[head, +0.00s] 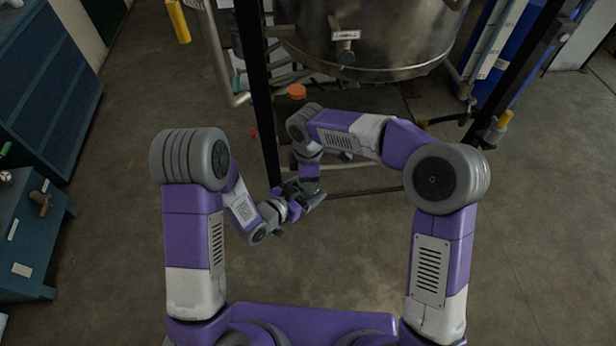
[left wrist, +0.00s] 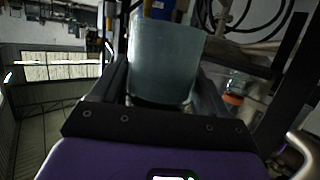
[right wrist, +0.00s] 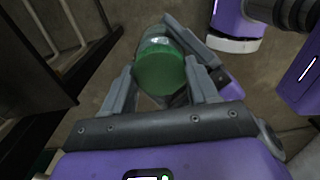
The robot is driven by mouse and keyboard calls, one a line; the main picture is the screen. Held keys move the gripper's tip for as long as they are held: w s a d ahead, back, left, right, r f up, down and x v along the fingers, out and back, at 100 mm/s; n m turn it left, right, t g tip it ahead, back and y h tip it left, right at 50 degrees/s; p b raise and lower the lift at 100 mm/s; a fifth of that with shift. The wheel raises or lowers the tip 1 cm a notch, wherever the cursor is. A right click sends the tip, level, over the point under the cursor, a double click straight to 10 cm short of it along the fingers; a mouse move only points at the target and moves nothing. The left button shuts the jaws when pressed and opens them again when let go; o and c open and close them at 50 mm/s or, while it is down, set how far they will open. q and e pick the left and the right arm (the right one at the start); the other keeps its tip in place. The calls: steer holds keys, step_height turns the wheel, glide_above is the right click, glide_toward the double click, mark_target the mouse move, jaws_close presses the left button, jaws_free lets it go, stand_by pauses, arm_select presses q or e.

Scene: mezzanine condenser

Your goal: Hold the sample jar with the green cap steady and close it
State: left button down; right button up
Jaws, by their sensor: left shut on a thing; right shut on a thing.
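The sample jar (left wrist: 165,62) is a clear, greyish-blue cylinder. It fills the space between the fingers of my left gripper (left wrist: 165,88), which is shut on it. The green cap (right wrist: 160,70) faces the right wrist camera, with the jar's glass (right wrist: 153,42) directly behind it. My right gripper (right wrist: 163,88) is shut on the cap, one finger at each side. Cap and jar look lined up; I cannot tell how far the cap is screwed on. In the head view my left gripper (head: 289,196) and right gripper (head: 309,184) meet and mostly hide the jar.
A large steel vessel (head: 375,35) stands ahead on a dark frame with an upright post (head: 262,100) close beyond my grippers. An orange-capped jar (head: 296,91) is below the vessel; it also shows in the left wrist view (left wrist: 234,98). A blue-green cabinet (head: 45,85) stands left. Floor nearby is clear.

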steer(key=shift+m, duration=0.3)
steer(key=o, duration=1.2)
steer(key=shift+c, duration=0.2)
steer(key=shift+r, duration=2.25)
steer(key=shift+c, duration=0.4)
